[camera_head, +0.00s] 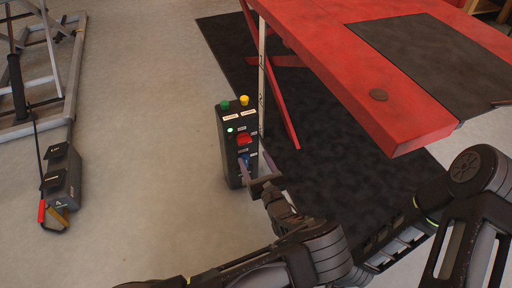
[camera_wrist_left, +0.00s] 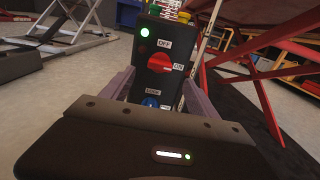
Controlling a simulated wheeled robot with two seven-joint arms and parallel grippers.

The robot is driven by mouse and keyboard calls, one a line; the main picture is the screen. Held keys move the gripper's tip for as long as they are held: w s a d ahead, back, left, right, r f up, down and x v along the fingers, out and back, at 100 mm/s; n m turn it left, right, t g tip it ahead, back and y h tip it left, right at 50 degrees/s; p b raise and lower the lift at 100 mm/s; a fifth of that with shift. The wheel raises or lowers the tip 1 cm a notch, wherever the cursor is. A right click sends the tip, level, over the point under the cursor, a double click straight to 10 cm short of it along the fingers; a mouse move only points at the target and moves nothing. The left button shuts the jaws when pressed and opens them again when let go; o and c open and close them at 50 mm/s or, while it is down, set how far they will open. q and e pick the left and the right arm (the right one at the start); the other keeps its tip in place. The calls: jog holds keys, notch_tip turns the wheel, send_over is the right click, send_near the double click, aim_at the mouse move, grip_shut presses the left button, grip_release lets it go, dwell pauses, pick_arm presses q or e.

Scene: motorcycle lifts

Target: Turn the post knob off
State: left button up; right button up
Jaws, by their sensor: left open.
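The black control post (camera_head: 234,150) stands upright on the floor beside the red lift. Its red knob (camera_head: 244,139) is on the front face; it also shows in the left wrist view (camera_wrist_left: 160,63), turned sideways toward the ON label, with OFF above it. A green light is lit on the post. A blue knob (camera_wrist_left: 151,102) sits lower down, partly hidden by my gripper. My left gripper (camera_head: 254,165) is open in front of the post's lower face. In the left wrist view its fingers (camera_wrist_left: 156,78) stand on either side of the post front, apart from the red knob. My right gripper is out of view.
A red lift table (camera_head: 350,80) rises right of the post over a black mat (camera_head: 330,180). A thin pale upright (camera_head: 262,80) stands close behind the post. Another lift's grey frame and a dark box (camera_head: 62,180) are at left. Floor between is clear.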

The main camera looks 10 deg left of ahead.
aim_at(245, 143)
pick_arm(q)
jog(key=shift+d+r, duration=0.1)
jog(key=b+x, duration=0.2)
jog(key=x, duration=0.5)
jog(key=shift+b, duration=0.4)
jog(key=shift+w+a, duration=0.35)
jog(key=shift+c, duration=0.2)
